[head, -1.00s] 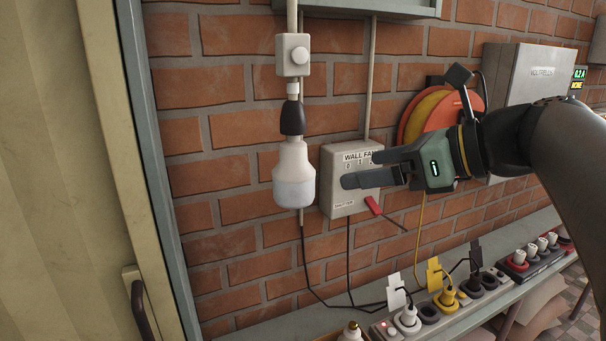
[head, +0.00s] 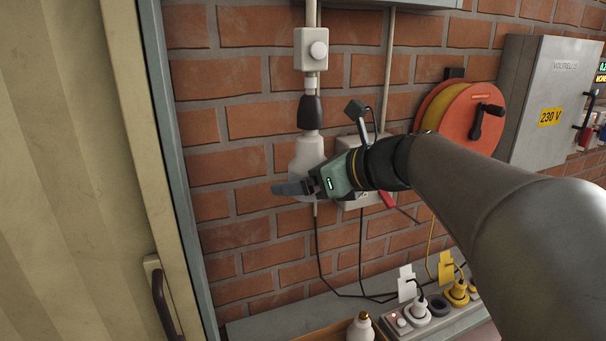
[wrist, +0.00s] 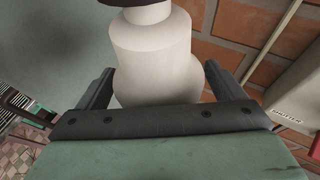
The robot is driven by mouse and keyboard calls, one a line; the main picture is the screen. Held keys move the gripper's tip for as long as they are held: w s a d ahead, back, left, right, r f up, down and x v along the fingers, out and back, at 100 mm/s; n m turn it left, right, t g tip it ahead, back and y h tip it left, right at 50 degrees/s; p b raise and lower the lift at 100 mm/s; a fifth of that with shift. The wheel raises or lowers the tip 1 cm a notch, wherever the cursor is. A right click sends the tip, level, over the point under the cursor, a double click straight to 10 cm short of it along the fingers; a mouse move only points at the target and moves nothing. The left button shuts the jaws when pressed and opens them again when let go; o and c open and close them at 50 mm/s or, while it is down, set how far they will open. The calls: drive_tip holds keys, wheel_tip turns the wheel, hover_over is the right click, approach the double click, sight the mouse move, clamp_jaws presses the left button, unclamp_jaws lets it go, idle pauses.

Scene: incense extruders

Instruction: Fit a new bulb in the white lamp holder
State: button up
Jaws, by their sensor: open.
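A white bulb (head: 307,152) hangs from a dark lamp holder (head: 310,112) on the brick wall. The holder looks dark grey, not white. My gripper (head: 294,187) is at the bulb's wide lower part, which it partly hides. In the wrist view, the open fingers of my gripper (wrist: 158,72) stand on either side of the bulb (wrist: 150,48). Whether either finger touches it, I cannot tell. A second white bulb (head: 360,328) with a brass-coloured cap stands upright at the bottom edge, in or behind a wooden box (head: 325,336).
A white switch box (head: 311,49) sits above the holder. A grey wall box (head: 350,150) is right behind my gripper. An orange cable reel (head: 470,105) and a 230 V cabinet (head: 545,85) are farther right. A power strip (head: 400,325) is below. A door frame (head: 165,170) stands left.

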drive_tip(key=shift+a, duration=0.15)
drive_tip(key=c, duration=1.1)
drive_tip(key=shift+s+n+g+y+p, duration=0.1)
drive_tip(key=shift+n+g+y+p, duration=0.9)
drive_tip(key=shift+n+g+p, duration=0.75)
drive_tip(key=o, duration=1.1)
